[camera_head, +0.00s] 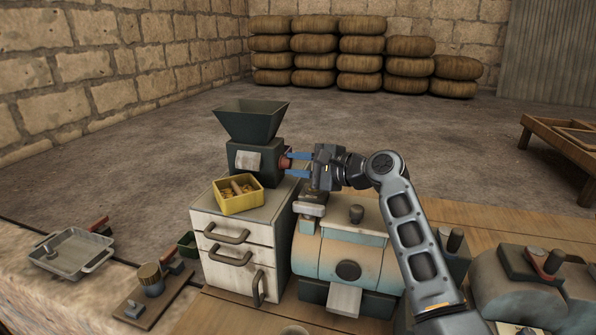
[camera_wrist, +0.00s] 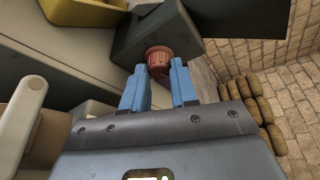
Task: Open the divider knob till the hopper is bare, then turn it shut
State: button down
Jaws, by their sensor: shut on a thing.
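The divider with its dark hopper (camera_head: 250,118) stands on a white drawer cabinet. The hopper's inside shows only as a dark wall; I cannot tell what lies deeper. The red divider knob (camera_head: 286,161) sticks out of the right side of the dark divider body (camera_head: 246,158). In the wrist view the knob (camera_wrist: 160,60) lies at the tips of my gripper's blue fingers. My gripper (camera_head: 291,161) is shut on the knob, its fingers either side of it. A yellow bin (camera_head: 238,205) holding tan pieces stands below the divider's pale front plate (camera_head: 248,161).
The white cabinet (camera_head: 234,262) has grey drawer handles. A pale blue drum machine (camera_head: 345,258) stands right of it, under my arm. A grey tray (camera_head: 72,252) lies at the left. Stacked sacks (camera_head: 360,55) stand far back; the floor between is clear.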

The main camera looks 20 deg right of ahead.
jog(key=n+b, duration=0.1)
jog(key=n+t+b, duration=0.1)
jog(key=b, duration=0.1)
jog(key=shift+s+f, duration=0.1)
jog(key=shift+f, duration=0.25)
jog(key=shift+r+n+b, duration=0.1)
jog(key=shift+n+b, duration=0.4)
jog(key=shift+t, duration=0.3)
jog(key=c, duration=0.9)
grip_release()
jog(key=shift+r, duration=0.1)
notch_tip(320, 180, up, 4)
jog(key=shift+r, duration=0.1)
jog(key=s+d+r, duration=0.2)
jog(key=d, duration=0.1)
jog(key=s+d+r, duration=0.2)
jog(key=d, duration=0.1)
jog(key=s+d+r, duration=0.2)
jog(key=d, duration=0.2)
jog(key=shift+r+b, duration=0.4)
